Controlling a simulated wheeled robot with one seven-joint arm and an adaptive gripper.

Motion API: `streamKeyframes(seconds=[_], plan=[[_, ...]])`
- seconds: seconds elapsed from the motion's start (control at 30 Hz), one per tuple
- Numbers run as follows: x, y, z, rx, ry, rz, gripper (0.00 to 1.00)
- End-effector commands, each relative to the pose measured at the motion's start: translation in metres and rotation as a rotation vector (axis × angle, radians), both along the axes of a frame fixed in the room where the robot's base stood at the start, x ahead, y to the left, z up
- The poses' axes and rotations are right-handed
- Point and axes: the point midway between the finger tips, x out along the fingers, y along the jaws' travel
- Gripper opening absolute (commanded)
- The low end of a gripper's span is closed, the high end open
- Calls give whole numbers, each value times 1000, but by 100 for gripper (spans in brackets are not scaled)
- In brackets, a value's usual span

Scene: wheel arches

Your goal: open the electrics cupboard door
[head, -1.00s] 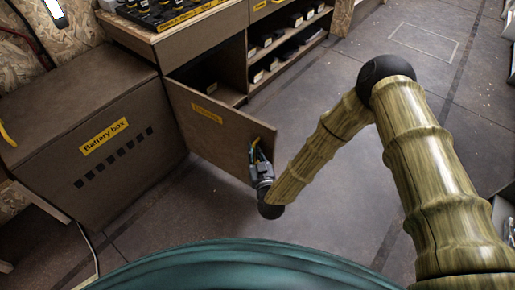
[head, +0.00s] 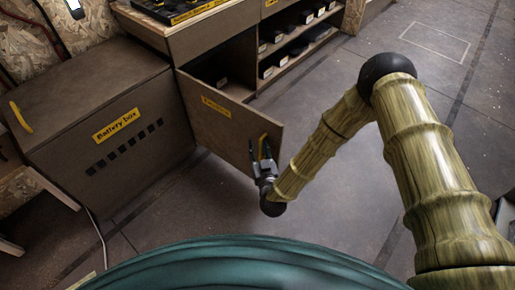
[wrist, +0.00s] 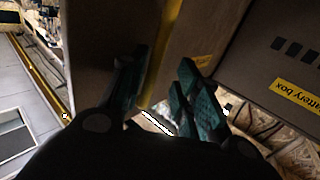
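The electrics cupboard door (head: 222,123), brown with a yellow label, stands swung out from the cupboard in the head view, and part of the dark interior shows behind it. Its yellow handle (head: 264,147) is near the free edge. My gripper (head: 264,150) is at this handle with its fingers spread, one on each side of it. In the wrist view the fingers (wrist: 165,88) are apart, and the yellow handle (wrist: 166,45) runs between them against the brown door panel (wrist: 195,35). I cannot tell whether either finger touches the handle.
The brown battery box (head: 155,165) stands left of the open door. Shelves with small bins (head: 290,48) lie behind the door. The grey floor (head: 335,215) right of the door is clear. A wooden stool or frame (head: 45,185) is at the far left.

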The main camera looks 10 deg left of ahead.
Motion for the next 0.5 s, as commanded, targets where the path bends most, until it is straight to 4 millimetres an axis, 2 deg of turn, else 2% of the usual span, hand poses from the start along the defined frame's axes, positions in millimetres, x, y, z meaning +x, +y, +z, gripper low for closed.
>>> streamKeyframes(seconds=[0.27, 0.5], plan=[[-8, -2, -1, -1, 2, 3, 32], [-42, -18, -1, -1, 4, 5, 32]])
